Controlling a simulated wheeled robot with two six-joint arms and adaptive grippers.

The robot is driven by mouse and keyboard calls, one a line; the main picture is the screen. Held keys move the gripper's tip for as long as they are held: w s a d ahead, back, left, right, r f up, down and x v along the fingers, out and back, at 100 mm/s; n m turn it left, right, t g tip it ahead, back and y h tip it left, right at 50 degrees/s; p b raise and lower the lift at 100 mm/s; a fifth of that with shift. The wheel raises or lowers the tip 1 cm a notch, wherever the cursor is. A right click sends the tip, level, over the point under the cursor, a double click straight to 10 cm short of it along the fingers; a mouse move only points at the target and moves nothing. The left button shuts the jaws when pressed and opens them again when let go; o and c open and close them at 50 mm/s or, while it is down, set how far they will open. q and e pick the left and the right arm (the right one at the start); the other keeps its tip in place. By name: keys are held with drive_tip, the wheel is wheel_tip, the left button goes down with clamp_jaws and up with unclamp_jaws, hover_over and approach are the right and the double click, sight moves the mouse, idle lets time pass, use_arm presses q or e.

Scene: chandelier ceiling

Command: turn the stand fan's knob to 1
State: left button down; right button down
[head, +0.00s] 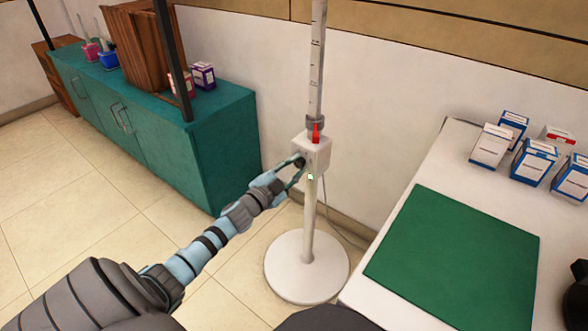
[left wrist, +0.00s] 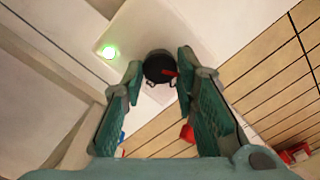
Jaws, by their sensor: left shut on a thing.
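The stand fan shows in the head view as a white pole on a round white base (head: 306,266). A white control box (head: 314,146) sits on the pole, with a red pointer (head: 316,133) at its top and a lit green spot (head: 310,177) low on it. The green light (left wrist: 109,52) also shows in the left wrist view. The round black knob (left wrist: 158,68) has a red mark on its right side. My left gripper (head: 297,169) is at the box's face, its fingers shut on the knob from both sides. Any numbers by the knob are unreadable. My right gripper is not seen.
A white table with a green mat (head: 458,257) and several boxes (head: 491,146) stands at the right. A teal cabinet (head: 215,143) with boxes and pots stands at the left. A cable runs along the floor behind the fan. Tiled floor is clear at the left.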

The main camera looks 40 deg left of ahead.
use_arm(q)
drive_tip(key=shift+m, duration=0.5)
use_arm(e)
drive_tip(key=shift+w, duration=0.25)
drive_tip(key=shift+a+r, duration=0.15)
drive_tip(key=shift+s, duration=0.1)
use_arm(q)
drive_tip(key=c, duration=1.3)
unclamp_jaws()
